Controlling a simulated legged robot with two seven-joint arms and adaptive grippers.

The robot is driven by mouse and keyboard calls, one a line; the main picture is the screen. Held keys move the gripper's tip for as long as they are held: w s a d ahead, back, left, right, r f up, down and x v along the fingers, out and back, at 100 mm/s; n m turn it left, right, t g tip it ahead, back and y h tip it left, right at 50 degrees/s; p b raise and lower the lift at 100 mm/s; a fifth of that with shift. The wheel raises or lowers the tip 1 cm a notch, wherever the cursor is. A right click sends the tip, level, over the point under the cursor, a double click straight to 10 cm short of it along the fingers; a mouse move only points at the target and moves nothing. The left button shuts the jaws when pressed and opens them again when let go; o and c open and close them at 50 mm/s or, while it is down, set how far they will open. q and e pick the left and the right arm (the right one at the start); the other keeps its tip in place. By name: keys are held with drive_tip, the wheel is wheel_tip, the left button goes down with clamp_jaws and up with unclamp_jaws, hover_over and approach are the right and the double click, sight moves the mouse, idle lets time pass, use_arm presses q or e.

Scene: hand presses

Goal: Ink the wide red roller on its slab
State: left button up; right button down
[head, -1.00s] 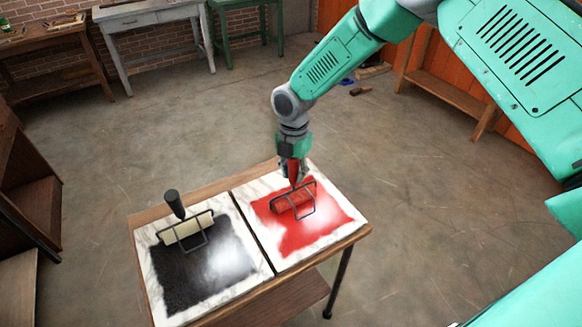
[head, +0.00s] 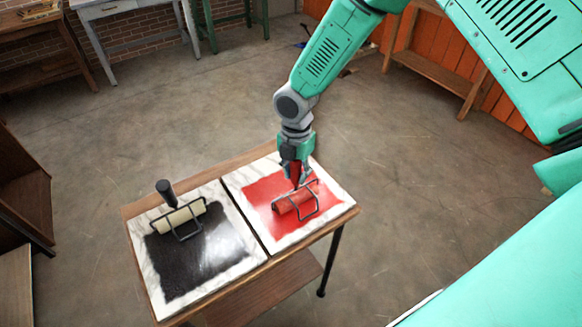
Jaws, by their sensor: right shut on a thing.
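The wide red roller (head: 294,202) is on the red-inked slab (head: 263,233), its wire frame around it. It looks to be touching the red ink, though I cannot tell how firmly. My right gripper (head: 297,172) is above the slab, shut on the roller's red handle, which stands roughly upright. The fingers hide part of the handle. My left gripper is not in view.
A black-inked slab (head: 205,262) lies beside the red one on the wooden table (head: 340,217). A pale roller (head: 178,217) with a black handle rests on it. Workbenches stand along the back wall, a shelf (head: 20,185) at the left. Open floor surrounds the table.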

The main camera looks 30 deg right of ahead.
drive_tip(key=s, duration=0.5)
drive_tip(key=shift+d, duration=0.2)
idle(0.3)
drive_tip(key=shift+r, duration=2.55)
